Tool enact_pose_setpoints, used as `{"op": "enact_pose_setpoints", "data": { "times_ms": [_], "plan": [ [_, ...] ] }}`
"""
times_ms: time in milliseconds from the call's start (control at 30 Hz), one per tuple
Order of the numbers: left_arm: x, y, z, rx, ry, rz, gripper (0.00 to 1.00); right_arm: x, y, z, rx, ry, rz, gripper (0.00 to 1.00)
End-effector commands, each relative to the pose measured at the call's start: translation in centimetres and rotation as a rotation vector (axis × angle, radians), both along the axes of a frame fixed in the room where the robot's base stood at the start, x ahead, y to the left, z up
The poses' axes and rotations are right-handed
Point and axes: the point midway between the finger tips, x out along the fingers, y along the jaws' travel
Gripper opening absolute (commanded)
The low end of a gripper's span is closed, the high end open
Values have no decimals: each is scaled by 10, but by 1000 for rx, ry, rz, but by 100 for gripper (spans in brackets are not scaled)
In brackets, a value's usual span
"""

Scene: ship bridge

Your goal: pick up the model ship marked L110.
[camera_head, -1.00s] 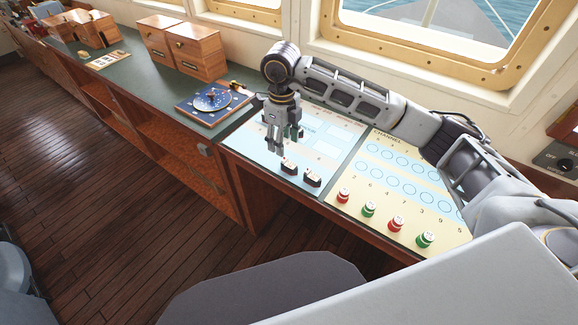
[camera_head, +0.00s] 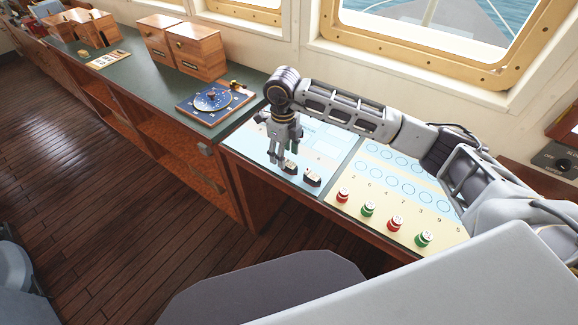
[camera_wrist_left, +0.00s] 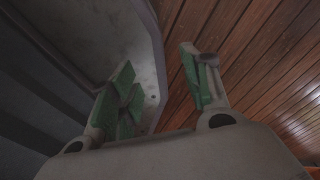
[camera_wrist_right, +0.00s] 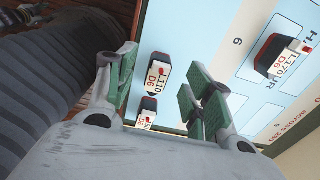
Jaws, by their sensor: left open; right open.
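Two small dark-hulled model ships with white tops, a left one (camera_head: 290,167) and a right one (camera_head: 312,178), sit near the front edge of the light-blue chart board (camera_head: 245,150). In the right wrist view, the ship marked 110 and D6 (camera_wrist_right: 158,76) shows between the fingers of my right gripper (camera_wrist_right: 162,88), below them and apart. I cannot match it surely to a ship in the head view. My right gripper (camera_head: 276,160) is open, pointing down, above the board. My left gripper (camera_wrist_left: 158,72) is open and empty, above the wooden floor.
Another ship (camera_wrist_right: 147,110) sits close to the 110 one; a ship marked L170 (camera_wrist_right: 280,58) stands farther away. A yellow board (camera_head: 385,205) with red and green pieces lies right. A blue dial board (camera_head: 214,100) and wooden boxes (camera_head: 196,50) stand left.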

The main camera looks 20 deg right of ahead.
Motion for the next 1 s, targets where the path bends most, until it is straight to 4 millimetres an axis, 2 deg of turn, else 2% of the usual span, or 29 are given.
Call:
{"op": "enact_pose_setpoints", "data": {
  "times_ms": [167, 400, 667, 933, 1000],
  "plan": [
    [-1, 4, 7, 4, 1, -1, 48, -2, -3, -17, -1, 3, -1, 52],
    [-3, 0, 11, 0, 4, 0, 48, -2, -3, -39, 1, 1, 0, 52],
    [-4, -17, 10, -17, 6, 2, 48, -2, -3, -42, 1, -1, 1, 52],
    [-4, -13, 10, -13, 5, 1, 48, -2, -3, -42, 1, -1, 0, 52],
    [-4, -11, 10, -11, 6, 0, 48, -2, -3, -42, 1, -1, 0, 43]
  ]
}}
